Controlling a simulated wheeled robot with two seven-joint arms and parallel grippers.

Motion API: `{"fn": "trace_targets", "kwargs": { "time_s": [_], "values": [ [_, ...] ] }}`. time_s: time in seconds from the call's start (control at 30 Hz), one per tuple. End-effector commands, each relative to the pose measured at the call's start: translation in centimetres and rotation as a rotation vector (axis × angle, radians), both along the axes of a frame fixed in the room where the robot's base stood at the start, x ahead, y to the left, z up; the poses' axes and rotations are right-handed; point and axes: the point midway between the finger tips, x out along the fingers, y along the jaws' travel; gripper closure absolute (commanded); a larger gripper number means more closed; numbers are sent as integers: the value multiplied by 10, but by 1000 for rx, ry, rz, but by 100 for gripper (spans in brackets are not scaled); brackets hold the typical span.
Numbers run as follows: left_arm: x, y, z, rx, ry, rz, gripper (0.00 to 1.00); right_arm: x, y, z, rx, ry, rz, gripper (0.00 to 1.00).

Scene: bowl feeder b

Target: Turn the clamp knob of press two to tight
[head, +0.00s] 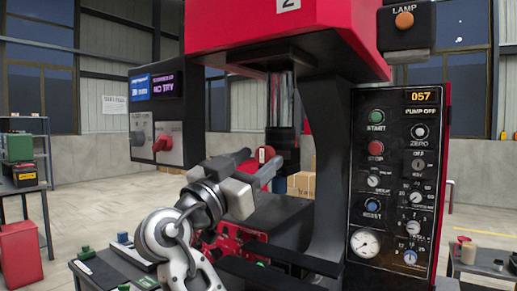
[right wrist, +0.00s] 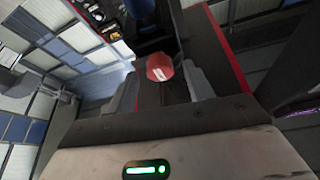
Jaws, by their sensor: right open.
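Press two is the red and black machine (head: 265,28) with a "2" label at the top centre of the head view. A red knob with a white mark (head: 264,155), which looks like the clamp knob, sits by the press's dark vertical column. My right gripper (head: 257,166) is open, its fingers around this knob. In the right wrist view the red knob (right wrist: 160,68) shows between the two grey fingers, with gaps that look small; I cannot tell whether they touch. The knob's tight mark cannot be read. My left gripper is not in view.
A black control panel (head: 393,190) with buttons, dials and a gauge stands right of the column. A grey box with a red switch (head: 162,143) is at left. A lamp box (head: 405,27) is at upper right. Small green and blue blocks lie on the bench at lower left.

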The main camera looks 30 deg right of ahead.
Motion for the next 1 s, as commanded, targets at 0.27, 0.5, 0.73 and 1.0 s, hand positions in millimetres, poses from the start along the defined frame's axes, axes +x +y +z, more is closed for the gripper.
{"fn": "trace_targets", "kwargs": {
  "time_s": [0.27, 0.5, 0.73, 1.0],
  "values": [
    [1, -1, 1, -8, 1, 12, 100, 3, -11, 4, 0, -1, 0, 48],
    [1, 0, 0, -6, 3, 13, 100, 3, -11, 4, 0, -1, 0, 65],
    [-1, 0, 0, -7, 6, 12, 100, 3, -11, 4, 1, -1, 1, 92],
    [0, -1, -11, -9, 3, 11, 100, 3, -11, 0, 21, -48, -1, 92]
  ]
}}
